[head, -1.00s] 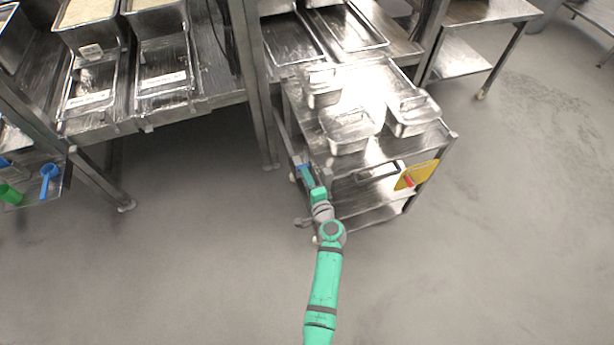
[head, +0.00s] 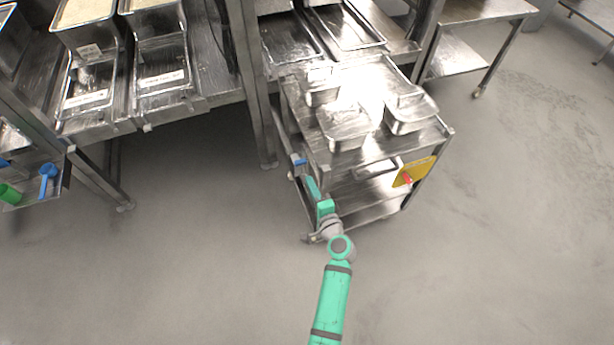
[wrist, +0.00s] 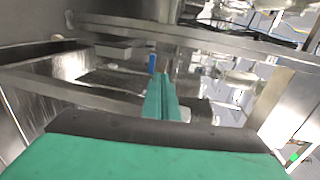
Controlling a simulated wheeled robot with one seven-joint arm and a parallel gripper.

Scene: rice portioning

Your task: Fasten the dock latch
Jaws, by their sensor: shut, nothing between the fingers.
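The dock latch appears as a small blue piece (head: 299,161) at the left side of the steel cart (head: 452,134), beside the bench post. In the wrist view the blue piece (wrist: 152,63) stands just beyond my fingertips, slightly to their left. My gripper (head: 310,180) is shut and empty, with its teal fingers pressed together in the wrist view (wrist: 163,78). It is at the cart's near left side, a little below the blue piece in the head view, and looks apart from it. I cannot tell whether the latch is fastened.
The floor (head: 480,250) at right is clear.

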